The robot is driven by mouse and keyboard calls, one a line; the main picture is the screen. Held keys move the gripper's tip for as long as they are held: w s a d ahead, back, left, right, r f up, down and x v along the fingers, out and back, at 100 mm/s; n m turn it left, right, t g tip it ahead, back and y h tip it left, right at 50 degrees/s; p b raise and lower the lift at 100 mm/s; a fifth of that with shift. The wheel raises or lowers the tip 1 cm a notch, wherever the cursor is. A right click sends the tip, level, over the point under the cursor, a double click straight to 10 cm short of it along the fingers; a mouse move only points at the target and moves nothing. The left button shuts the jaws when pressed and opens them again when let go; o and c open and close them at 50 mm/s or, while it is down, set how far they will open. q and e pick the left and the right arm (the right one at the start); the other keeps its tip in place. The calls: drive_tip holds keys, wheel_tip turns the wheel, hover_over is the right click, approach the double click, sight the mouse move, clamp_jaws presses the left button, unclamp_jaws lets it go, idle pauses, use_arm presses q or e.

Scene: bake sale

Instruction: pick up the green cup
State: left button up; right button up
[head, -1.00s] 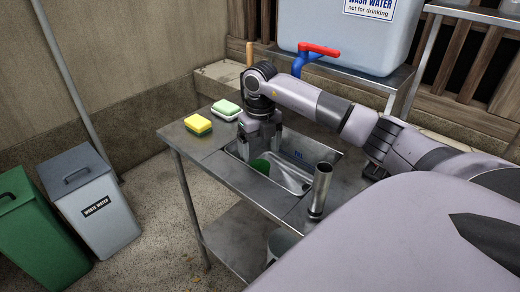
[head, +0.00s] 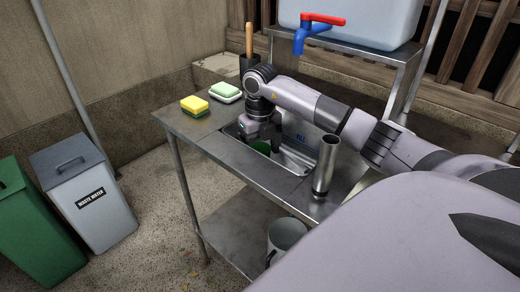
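The green cup (head: 262,147) is in the metal sink (head: 292,166) set into the steel table, and only part of it shows. My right gripper (head: 263,140) reaches down into the sink right at the cup. Its body covers the upper part of the cup, and the fingertips are mostly hidden, so I cannot tell whether they are closed on it. The cup appears to be still down in the sink. My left gripper is not in view.
A metal cylinder (head: 325,165) stands upright on the table right of the sink. A yellow sponge (head: 195,104) and a green-and-white sponge (head: 227,92) lie on the left. A blue tap with red handle (head: 312,30) hangs behind. A grey pail (head: 286,236) sits on the lower shelf.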

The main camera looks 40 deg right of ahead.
drive_tip(key=c, duration=1)
